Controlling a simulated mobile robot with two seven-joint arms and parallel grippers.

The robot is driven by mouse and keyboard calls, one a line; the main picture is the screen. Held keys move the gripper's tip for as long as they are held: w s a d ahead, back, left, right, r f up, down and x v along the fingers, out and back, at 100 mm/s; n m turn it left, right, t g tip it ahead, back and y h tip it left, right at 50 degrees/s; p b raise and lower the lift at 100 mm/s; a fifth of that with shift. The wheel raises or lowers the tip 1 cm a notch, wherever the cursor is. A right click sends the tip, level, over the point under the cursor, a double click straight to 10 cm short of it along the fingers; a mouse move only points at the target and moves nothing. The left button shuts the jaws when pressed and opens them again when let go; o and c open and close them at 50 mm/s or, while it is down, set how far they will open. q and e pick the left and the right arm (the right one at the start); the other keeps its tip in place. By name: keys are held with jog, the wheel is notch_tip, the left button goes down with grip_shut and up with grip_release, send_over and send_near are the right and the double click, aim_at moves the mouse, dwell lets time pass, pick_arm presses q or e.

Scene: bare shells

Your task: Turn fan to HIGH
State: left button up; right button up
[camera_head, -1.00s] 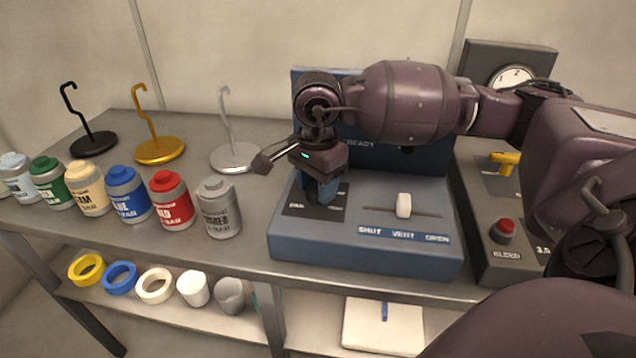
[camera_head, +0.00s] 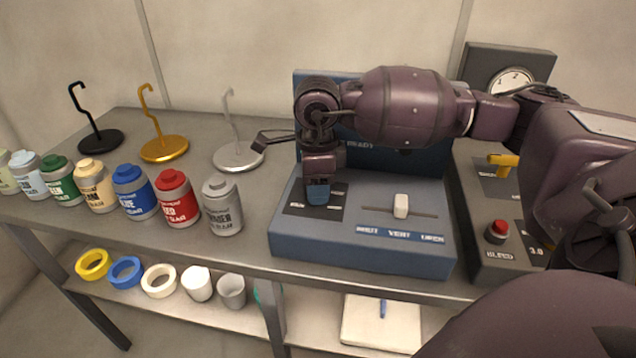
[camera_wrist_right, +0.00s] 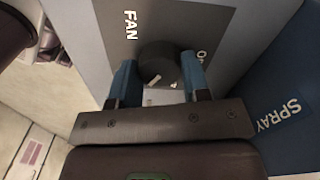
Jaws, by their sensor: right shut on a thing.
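The fan knob (camera_wrist_right: 160,64) is a dark round dial with a white mark, on a grey plate (camera_wrist_right: 182,22) labelled FAN, in the right wrist view. My right gripper (camera_wrist_right: 160,80) has its blue fingers on either side of the knob and is shut on it. In the head view the right gripper (camera_head: 318,194) points down at the dark plate at the left of the blue console (camera_head: 360,247), and it hides the knob. The setting labels are mostly hidden or cut off. My left gripper is not in view.
A white slider (camera_head: 401,205) marked SHUT, VENT, OPEN is right of my gripper. A grey console with a red button (camera_head: 497,231) and yellow handle (camera_head: 503,162) stands further right. Several paint jars, including a grey one (camera_head: 222,208), and hook stands (camera_head: 239,156) are at left.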

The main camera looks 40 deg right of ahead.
jog(key=shift+r, duration=0.1)
dwell(0.4)
jog(key=o, duration=0.9)
jog(key=shift+o, duration=0.2)
notch_tip(320, 180, up, 11)
jog(key=p, duration=0.1)
